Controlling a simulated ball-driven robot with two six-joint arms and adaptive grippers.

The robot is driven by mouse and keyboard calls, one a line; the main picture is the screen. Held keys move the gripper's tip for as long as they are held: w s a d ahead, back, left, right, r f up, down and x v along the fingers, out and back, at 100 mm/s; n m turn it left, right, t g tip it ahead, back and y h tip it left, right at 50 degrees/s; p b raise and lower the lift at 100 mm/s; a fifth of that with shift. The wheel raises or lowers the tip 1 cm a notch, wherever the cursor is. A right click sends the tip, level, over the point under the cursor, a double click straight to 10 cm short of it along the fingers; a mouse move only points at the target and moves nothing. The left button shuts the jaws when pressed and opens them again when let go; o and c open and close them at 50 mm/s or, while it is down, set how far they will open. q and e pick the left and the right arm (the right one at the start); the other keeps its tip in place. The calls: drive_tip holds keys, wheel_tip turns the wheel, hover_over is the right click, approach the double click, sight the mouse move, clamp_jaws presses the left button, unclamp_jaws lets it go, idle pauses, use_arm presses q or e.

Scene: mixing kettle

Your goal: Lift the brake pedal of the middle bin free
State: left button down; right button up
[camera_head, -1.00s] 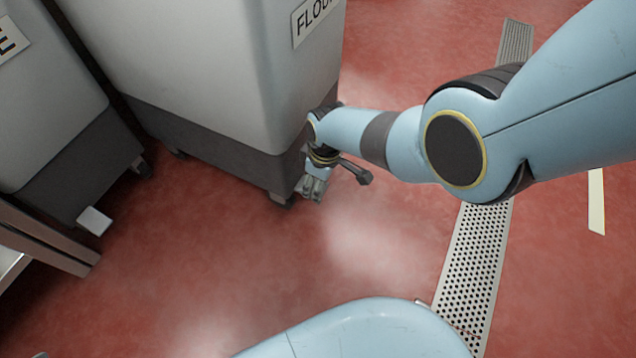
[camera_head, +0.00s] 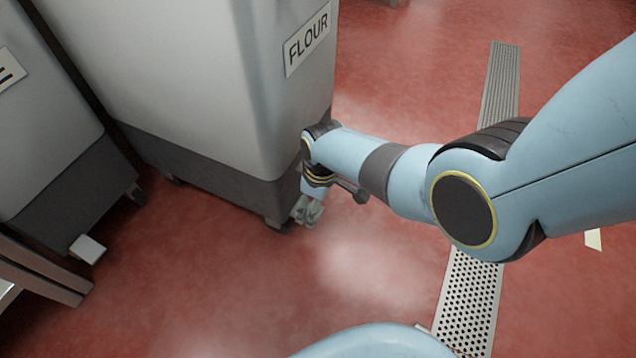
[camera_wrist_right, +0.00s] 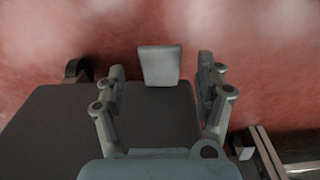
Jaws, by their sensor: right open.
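The flour bin (camera_head: 215,70), light grey with a dark grey base, stands at the upper left in the head view. My right gripper (camera_head: 307,212) is low beside the bin's near bottom corner. In the right wrist view, the pale grey pedal (camera_wrist_right: 160,65) juts from the dark base (camera_wrist_right: 130,120). The open fingers of my right gripper (camera_wrist_right: 162,76) stand on either side of the pedal, with a visible gap on each side. In the head view I cannot make out this pedal near the gripper. My left gripper is not in view.
Another bin (camera_head: 40,120) with a white pedal (camera_head: 87,248) stands at the left. A caster (camera_wrist_right: 78,69) shows beside the base. A perforated floor drain (camera_head: 468,295) runs at the right. Red floor in front is clear.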

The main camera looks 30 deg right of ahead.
wheel_tip(320, 180, up, 10)
drive_tip(key=s, duration=0.1)
drive_tip(key=shift+d, duration=0.3)
idle(0.4)
